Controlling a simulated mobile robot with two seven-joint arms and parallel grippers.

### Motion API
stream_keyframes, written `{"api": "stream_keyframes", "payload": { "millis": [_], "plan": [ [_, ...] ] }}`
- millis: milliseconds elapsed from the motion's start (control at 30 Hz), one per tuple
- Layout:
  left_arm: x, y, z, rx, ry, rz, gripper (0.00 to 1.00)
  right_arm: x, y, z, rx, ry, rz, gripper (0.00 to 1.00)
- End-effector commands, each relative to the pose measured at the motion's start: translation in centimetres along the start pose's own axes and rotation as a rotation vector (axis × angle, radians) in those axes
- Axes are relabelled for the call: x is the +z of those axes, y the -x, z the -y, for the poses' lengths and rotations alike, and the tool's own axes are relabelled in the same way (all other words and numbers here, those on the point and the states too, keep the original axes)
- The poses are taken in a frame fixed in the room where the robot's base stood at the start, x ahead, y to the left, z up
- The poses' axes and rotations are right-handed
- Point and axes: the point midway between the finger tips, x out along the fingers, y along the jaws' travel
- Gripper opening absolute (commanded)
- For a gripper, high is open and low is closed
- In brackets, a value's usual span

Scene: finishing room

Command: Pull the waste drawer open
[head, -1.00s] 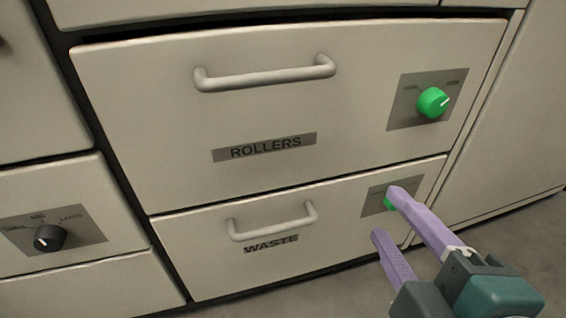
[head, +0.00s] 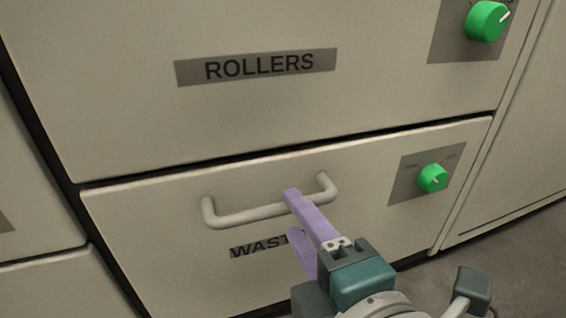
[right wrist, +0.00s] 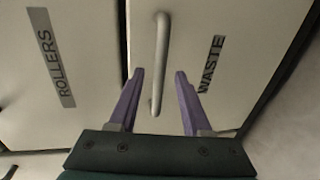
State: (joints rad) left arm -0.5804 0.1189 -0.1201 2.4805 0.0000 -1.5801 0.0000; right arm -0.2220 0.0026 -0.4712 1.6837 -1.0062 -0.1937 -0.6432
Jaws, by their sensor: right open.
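The waste drawer (head: 140,245) is the lower drawer and looks shut, flush with the cabinet front. Its pale bar handle (head: 245,213) runs across its upper part, above the WASTE label (head: 255,248), which my gripper partly covers. My right gripper (head: 291,212) is open, with purple fingers in front of the right part of the handle. In the right wrist view the handle (right wrist: 161,60) runs lengthwise, its lower end between the open fingertips (right wrist: 159,74), with gaps on both sides. I cannot tell whether a finger touches it. My left gripper is out of view.
The drawer labelled ROLLERS (head: 90,110) is above, shut, with a green knob (head: 487,21). Another green knob (head: 432,179) sits on the waste drawer's right side. Bare grey floor (head: 520,255) shows at the lower right.

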Motion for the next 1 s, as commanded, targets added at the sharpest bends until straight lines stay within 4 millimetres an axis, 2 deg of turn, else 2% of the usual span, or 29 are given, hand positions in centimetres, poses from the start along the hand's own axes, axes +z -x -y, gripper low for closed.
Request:
{"api": "stream_keyframes", "payload": {
  "millis": [100, 233, 400, 633, 1000],
  "plan": [
    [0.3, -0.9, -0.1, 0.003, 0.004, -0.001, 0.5, 0.0, -2.1, 0.2, 0.003, 0.002, 0.0, 0.49],
    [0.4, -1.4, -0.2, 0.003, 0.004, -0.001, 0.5, 0.0, -3.5, 0.2, 0.003, -0.001, 0.001, 0.49],
    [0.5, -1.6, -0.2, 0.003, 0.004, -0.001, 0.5, 0.0, -4.2, 0.1, 0.0, -0.002, 0.001, 0.49],
    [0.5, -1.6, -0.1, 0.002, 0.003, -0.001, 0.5, 0.0, -4.2, 0.0, 0.0, -0.002, 0.001, 0.49],
    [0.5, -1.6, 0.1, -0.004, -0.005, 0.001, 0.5, 0.0, -4.2, 0.1, 0.0, -0.002, 0.002, 0.07]
  ]
}}
